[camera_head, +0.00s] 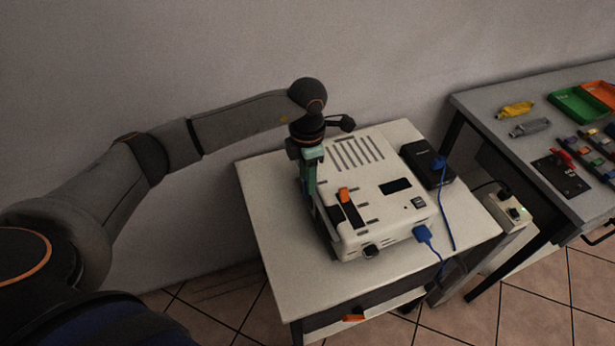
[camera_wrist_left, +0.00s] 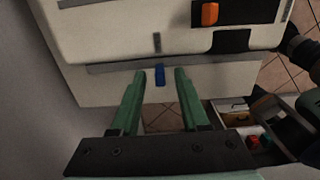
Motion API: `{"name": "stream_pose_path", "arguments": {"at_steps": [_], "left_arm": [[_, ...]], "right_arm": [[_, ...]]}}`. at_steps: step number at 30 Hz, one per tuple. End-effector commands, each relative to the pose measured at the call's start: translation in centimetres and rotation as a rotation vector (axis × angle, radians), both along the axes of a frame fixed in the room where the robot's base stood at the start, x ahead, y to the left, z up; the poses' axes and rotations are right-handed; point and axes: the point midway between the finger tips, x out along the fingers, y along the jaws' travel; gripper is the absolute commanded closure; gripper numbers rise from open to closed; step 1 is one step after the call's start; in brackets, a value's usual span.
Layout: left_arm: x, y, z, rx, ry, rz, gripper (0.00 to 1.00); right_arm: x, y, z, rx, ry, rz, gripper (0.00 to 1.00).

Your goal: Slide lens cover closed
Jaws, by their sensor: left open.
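A white projector-like box (camera_head: 375,190) sits on a small table, with a round dark lens (camera_head: 371,250) low on its front. On its top an orange tab (camera_head: 344,195) sits at a black slot; the tab also shows in the left wrist view (camera_wrist_left: 210,14). A small blue tab (camera_wrist_left: 160,75) stands on a grey strip along the box's side. My left gripper (camera_head: 309,190) points down at the box's left side. In the wrist view its green fingers (camera_wrist_left: 161,80) are open, one on either side of the blue tab. Whether they touch it is unclear. My right gripper is out of view.
A power strip (camera_head: 508,211) sits between the tables. The right table (camera_head: 480,112) holds trays and small parts. The small table's left side (camera_head: 262,180) is clear.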

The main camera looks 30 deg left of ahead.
Motion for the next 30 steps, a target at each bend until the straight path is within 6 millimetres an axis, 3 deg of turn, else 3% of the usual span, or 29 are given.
{"name": "stream_pose_path", "arguments": {"at_steps": [4,13,25,30], "left_arm": [[-0.04,-0.03,-1.06,0.000,0.001,-0.001,0.55],[-0.02,-0.05,-1.27,-0.001,-0.001,-0.002,0.55],[-0.01,-0.04,-1.23,-0.001,-0.001,-0.001,1.00],[-0.01,-0.03,-1.22,-0.001,-0.001,-0.001,1.00]], "right_arm": [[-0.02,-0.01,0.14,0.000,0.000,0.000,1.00],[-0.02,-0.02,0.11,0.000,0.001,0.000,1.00],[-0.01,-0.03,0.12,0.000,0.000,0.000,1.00],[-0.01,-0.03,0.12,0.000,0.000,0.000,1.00]]}}
